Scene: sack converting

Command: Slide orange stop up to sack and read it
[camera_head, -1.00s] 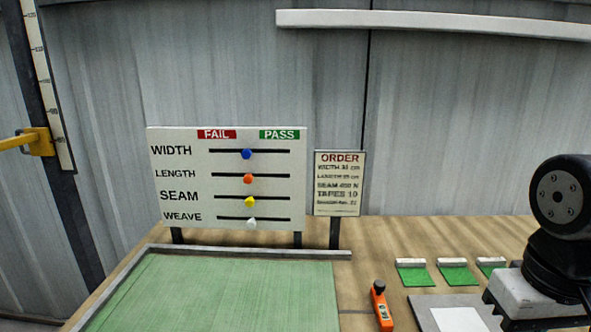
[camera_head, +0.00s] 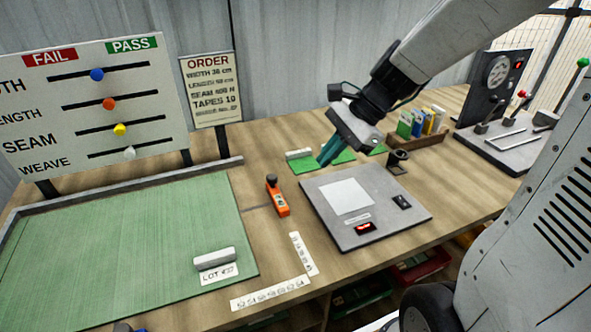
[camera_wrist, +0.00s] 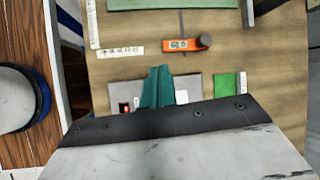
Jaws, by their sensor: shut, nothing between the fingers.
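An orange block with a black knob and a small display (camera_head: 278,198) lies on the wooden table, just right of the green sheet (camera_head: 120,250). It looks like the orange stop, and a thin dark line runs between it and the sheet. The block also shows in the wrist view (camera_wrist: 180,45); its display is too small to read. My gripper (camera_head: 326,158) has teal fingers, shut and empty, above the table, to the right of the block and apart from it. In the wrist view the fingertips (camera_wrist: 158,72) point toward the block. I cannot make out a separate sack.
A grey scale (camera_head: 410,225) stands right of the block. Green swatches (camera_head: 308,166) lie behind it. White ruler strips (camera_head: 270,293) lie at the front. A white bar with a lot card (camera_head: 220,273) lies on the sheet. A PASS/FAIL board (camera_head: 60,135) and order sign (camera_head: 222,112) stand behind.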

